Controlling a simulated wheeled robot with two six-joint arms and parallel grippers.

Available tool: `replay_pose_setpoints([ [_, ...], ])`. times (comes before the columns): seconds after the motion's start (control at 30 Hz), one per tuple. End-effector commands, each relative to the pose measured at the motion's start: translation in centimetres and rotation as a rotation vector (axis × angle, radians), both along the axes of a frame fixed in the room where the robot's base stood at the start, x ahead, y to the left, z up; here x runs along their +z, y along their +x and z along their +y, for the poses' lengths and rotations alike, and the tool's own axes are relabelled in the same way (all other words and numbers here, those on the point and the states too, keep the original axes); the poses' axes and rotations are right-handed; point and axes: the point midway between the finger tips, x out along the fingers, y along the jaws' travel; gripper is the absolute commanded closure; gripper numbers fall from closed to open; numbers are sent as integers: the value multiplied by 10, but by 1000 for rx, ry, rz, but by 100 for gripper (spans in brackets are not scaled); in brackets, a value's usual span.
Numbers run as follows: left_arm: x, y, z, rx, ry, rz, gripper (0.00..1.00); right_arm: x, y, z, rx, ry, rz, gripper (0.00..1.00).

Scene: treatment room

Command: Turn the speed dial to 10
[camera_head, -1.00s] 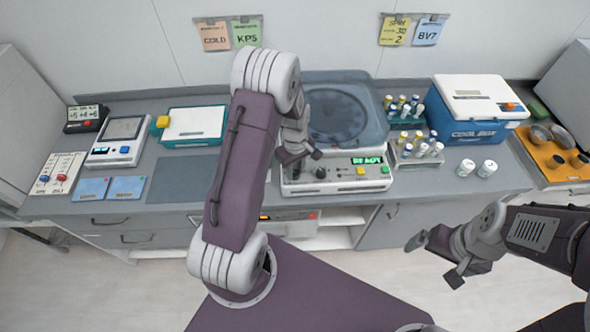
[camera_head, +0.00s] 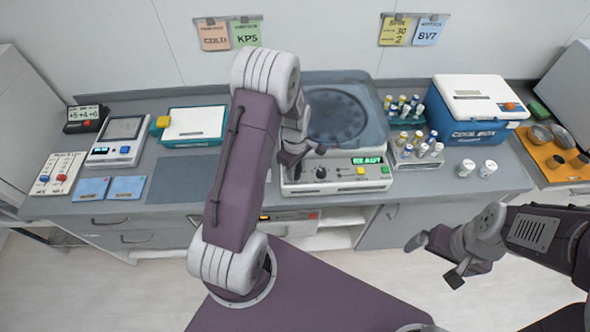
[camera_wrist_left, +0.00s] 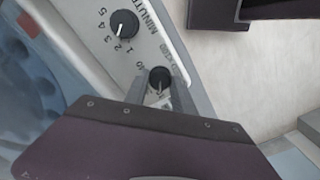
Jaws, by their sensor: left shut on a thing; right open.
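The centrifuge has a light front panel (camera_head: 340,182) with a lit green READY display (camera_head: 367,161). In the left wrist view, a small black dial (camera_wrist_left: 160,76) sits between the fingertips of my left gripper (camera_wrist_left: 159,88), which is shut on it. Some print beside this dial shows, but the fingers cover part of its scale, so I cannot read its setting. A larger black minutes dial (camera_wrist_left: 124,23), numbered 1 to 5, stands apart from the fingers. In the head view my left gripper (camera_head: 304,155) is over the panel's left end. My right gripper (camera_head: 432,260) is open and empty, in front of the counter.
The centrifuge's clear lid (camera_head: 375,98) is behind the panel. Racks of vials (camera_head: 418,148) and a blue cool box (camera_head: 470,130) stand to the right. A grey mat (camera_head: 182,180) lies left of the centrifuge. The floor near my right gripper is clear.

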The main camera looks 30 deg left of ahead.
Motion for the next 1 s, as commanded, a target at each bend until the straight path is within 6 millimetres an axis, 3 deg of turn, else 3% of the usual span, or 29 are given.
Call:
replay_pose_setpoints([
  [0.07, -1, -1, 0, 2, -1, 3, 100, 0, 0, 0, 0, 0, 0, 0],
  [0.1, -1, -1, 0, 1, -2, 2, 64, 0, 0, 0, 0, 0, 0, 0],
  [0.17, -1, -1, 0, 1, -1, 2, 48, 0, 0, 0, 0, 0, 0, 0],
  [0.53, 6, 1, 0, 0, 1, -2, 48, -2, 0, 0, 0, 0, 0, 0],
  [0.8, 62, 1, 0, 0, 1, -4, 48, -14, 0, 0, 0, 0, 0, 0],
  [1.0, 88, 0, 0, 0, 0, 0, 48, -17, 0, 0, 0, 0, 0, 0],
])
